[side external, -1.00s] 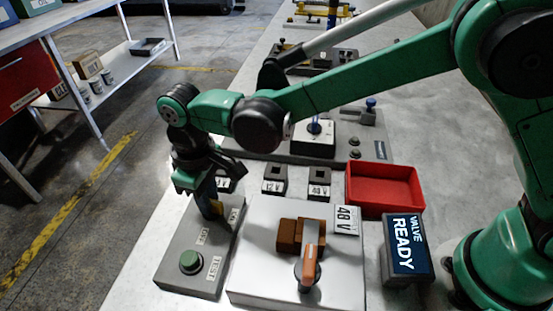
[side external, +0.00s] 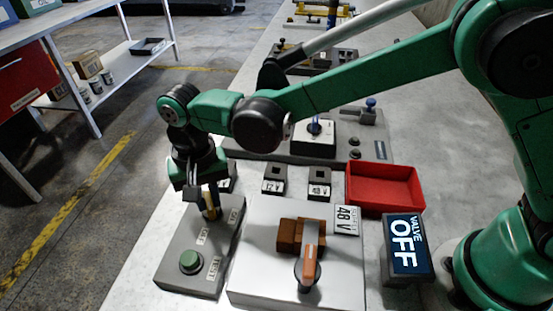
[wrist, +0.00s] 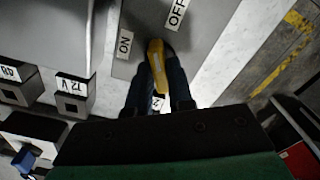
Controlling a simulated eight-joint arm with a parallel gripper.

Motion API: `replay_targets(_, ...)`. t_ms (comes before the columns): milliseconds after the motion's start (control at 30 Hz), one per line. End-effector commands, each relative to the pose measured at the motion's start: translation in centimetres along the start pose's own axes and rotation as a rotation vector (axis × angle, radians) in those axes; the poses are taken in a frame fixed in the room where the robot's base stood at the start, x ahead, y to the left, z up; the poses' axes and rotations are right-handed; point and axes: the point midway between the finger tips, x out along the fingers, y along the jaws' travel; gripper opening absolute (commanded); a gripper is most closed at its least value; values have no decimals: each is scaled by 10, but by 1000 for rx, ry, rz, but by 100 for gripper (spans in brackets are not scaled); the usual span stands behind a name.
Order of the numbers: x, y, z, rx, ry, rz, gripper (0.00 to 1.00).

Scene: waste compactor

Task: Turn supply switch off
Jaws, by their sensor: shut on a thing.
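The supply switch's yellow handle (side external: 210,212) stands on the far end of a grey control box (side external: 200,250). In the wrist view the handle (wrist: 157,62) lies between my dark fingers, near the ON label (wrist: 125,45) and the OFF label (wrist: 177,12). My gripper (side external: 209,197) is shut on the handle, pointing down from above. A dark display (side external: 405,246) at the right reads "VALVE OFF". The switch's base is mostly hidden by my fingers and the handle.
Behind are small labelled blocks (side external: 274,180) and a red tray (side external: 385,187).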

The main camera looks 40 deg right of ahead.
Motion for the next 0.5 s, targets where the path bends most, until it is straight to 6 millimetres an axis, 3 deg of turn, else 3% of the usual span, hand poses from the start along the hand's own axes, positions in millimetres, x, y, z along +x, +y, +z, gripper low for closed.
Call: replay_targets(500,0,0,0,412,2,-1,0)
